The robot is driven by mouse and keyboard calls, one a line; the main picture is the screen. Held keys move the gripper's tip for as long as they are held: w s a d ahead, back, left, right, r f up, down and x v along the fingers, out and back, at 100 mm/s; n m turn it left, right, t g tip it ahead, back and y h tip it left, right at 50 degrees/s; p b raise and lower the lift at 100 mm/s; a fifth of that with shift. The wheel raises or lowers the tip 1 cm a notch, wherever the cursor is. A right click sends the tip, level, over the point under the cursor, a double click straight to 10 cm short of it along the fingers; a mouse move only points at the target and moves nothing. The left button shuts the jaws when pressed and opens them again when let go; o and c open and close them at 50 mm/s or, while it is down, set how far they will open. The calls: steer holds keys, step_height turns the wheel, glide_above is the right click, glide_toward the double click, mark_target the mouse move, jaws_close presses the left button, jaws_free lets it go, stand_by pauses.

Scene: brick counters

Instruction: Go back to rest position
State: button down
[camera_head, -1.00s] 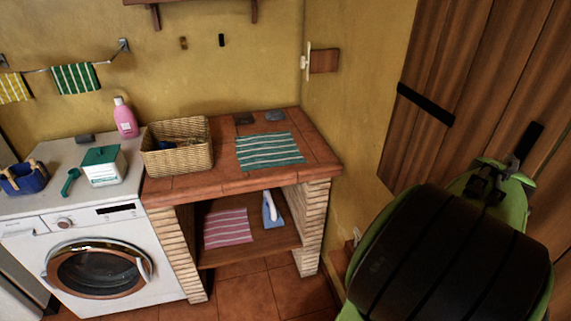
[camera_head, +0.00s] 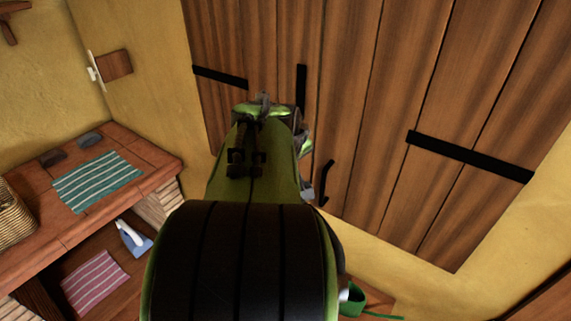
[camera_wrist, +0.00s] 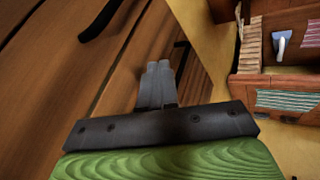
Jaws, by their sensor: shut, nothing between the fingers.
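My gripper (camera_wrist: 157,84) shows in the wrist view with its two grey fingers together and nothing between them. It is in front of the brown wooden shutter or door (camera_wrist: 60,85), and I cannot tell how far from it. In the head view my green and black arm fills the lower middle and hides most of the gripper. The wooden panel (camera_head: 400,80) with black metal straps stands behind the arm.
The tiled brick counter (camera_head: 140,155) is at the left, with a green striped cloth (camera_head: 98,181) on top. A green object (camera_head: 352,300) sits low beside my arm.

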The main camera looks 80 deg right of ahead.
steer(key=v, duration=0.5)
steer(key=shift+s+a+p, duration=0.3)
steer(key=shift+a+p, duration=0.05)
steer(key=shift+p, duration=0.05)
steer(key=shift+w+a, duration=0.1)
steer(key=shift+a, duration=0.05)
